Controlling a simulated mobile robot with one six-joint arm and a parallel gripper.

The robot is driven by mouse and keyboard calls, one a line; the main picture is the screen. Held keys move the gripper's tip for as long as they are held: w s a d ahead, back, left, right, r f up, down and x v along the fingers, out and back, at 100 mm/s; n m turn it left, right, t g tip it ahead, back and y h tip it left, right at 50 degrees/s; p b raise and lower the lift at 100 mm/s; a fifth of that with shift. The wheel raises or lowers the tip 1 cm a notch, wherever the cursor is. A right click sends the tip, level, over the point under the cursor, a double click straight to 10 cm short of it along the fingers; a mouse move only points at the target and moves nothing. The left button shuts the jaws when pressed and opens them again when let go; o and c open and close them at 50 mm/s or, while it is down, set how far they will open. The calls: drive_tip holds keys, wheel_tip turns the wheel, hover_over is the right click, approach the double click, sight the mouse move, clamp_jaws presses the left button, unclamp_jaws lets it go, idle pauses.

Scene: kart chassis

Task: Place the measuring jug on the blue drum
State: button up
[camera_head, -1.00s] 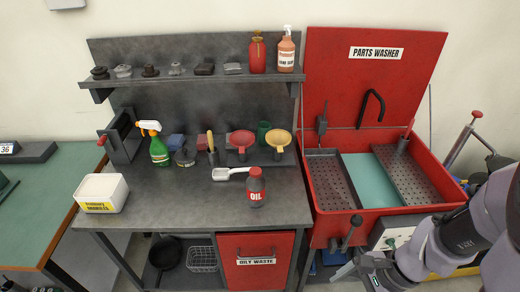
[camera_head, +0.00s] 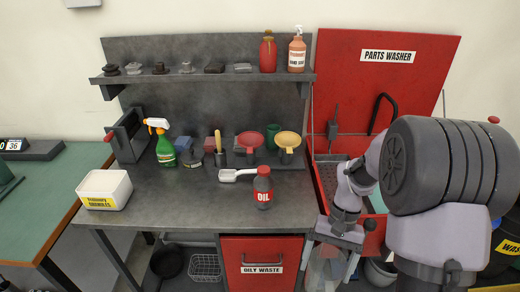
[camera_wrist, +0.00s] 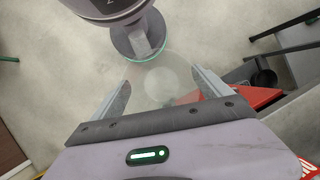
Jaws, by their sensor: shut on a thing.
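My gripper (camera_head: 332,258) hangs in front of the parts washer, to the right of the red oily waste door, pointing down. It is shut on a clear, see-through vessel, the measuring jug (camera_head: 324,270), held off the floor. In the wrist view the jug (camera_wrist: 165,84) is a faint round shape between the two fingers, with floor showing through it. Its handle and markings cannot be made out. A blue drum is not clearly visible; only a small blue patch (camera_head: 497,222) shows at the right edge, partly hidden behind my arm.
A grey workbench (camera_head: 150,205) carries an oil bottle (camera_head: 263,190), a white scoop (camera_head: 235,175), a spray bottle (camera_head: 164,148) and a white tub (camera_head: 103,185). The red parts washer (camera_head: 325,185) stands open behind my arm. A dark bin with a yellow label (camera_head: 508,246) is at the right edge.

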sight(313, 254)
drive_tip(key=w+a+f+n, duration=0.1)
drive_tip(key=w+a+f+n+h+b, duration=0.1)
drive_tip(key=w, duration=0.1)
drive_tip(key=shift+a+f+n, duration=0.15)
drive_tip(key=shift+a+n, duration=0.1)
drive_tip(key=shift+n, duration=0.05)
drive_tip(key=shift+w+a+f+g, duration=0.1)
drive_tip(key=shift+w+a+g, duration=0.1)
drive_tip(key=shift+w+g, duration=0.15)
drive_tip(key=shift+n, duration=0.3)
